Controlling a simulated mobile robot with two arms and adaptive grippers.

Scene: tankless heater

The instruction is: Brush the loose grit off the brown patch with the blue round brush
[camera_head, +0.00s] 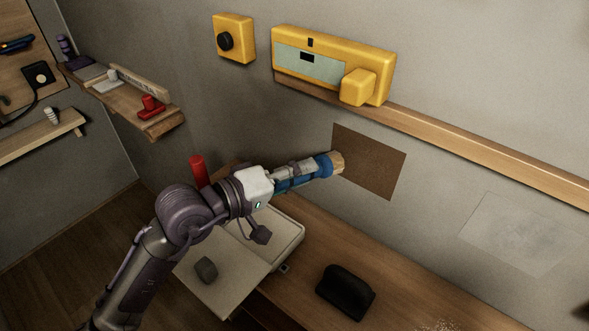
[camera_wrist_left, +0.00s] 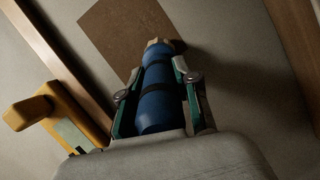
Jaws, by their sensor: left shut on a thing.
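The brown patch (camera_head: 378,165) is a flat square on the grey wall below the wooden rail. It also shows at the top of the left wrist view (camera_wrist_left: 115,30). My left gripper (camera_head: 300,174) is shut on the blue round brush (camera_head: 323,165). In the left wrist view the brush (camera_wrist_left: 158,95) lies between the fingers with its pale bristle end pointing at the patch. The bristles overlap the patch's left edge in the head view; I cannot tell whether they touch it. No separate grit grains can be made out on the patch. My right gripper is not in view.
A yellow unit (camera_head: 330,62) sits above the wooden rail (camera_head: 480,150). Below, the wooden counter (camera_head: 310,235) holds a black object (camera_head: 345,291) and pale specks (camera_head: 440,325). A light tray (camera_head: 225,285) with a grey lump is under my arm. A pale patch (camera_head: 520,235) is on the right.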

